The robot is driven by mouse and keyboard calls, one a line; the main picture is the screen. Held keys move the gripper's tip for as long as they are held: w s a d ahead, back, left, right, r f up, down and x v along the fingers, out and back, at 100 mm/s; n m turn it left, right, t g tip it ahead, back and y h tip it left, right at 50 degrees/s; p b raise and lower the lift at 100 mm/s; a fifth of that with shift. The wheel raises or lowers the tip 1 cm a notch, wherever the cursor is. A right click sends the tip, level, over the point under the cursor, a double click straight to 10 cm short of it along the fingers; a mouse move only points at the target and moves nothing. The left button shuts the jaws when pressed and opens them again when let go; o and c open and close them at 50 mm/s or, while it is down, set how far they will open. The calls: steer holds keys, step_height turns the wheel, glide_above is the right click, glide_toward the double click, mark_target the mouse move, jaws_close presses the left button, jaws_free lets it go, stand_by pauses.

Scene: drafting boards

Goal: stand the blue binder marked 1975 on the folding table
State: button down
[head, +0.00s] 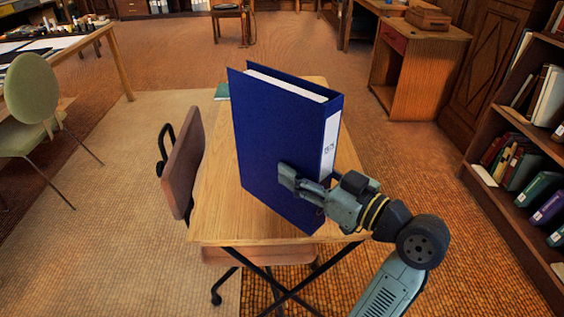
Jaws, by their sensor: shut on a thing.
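The blue binder (280,140) is upright in the head view, over the wooden top of the folding table (217,208). Its spine with a white label (329,147) faces right; the marking on the label is too small to read. My gripper (303,183) is shut on the lower spine side of the binder, with one finger across its broad front cover. The other finger is hidden behind the binder. The binder's lower edge is at the tabletop; I cannot tell if it touches.
A brown swivel chair (184,165) stands close at the table's left side. A green item (222,91) lies at the table's far left corner. A bookshelf (520,205) stands at the right, a wooden desk (415,75) behind.

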steer(key=w+a+f+p, duration=0.2)
steer(key=w+a+f, duration=0.1)
steer(key=w, duration=0.4)
steer(key=shift+f, duration=0.55)
steer(key=shift+f, duration=0.2)
steer(key=c, duration=0.9)
jaws_free()
steer(key=shift+d, duration=0.1)
steer(key=shift+c, duration=0.2)
steer(key=shift+r, duration=0.1)
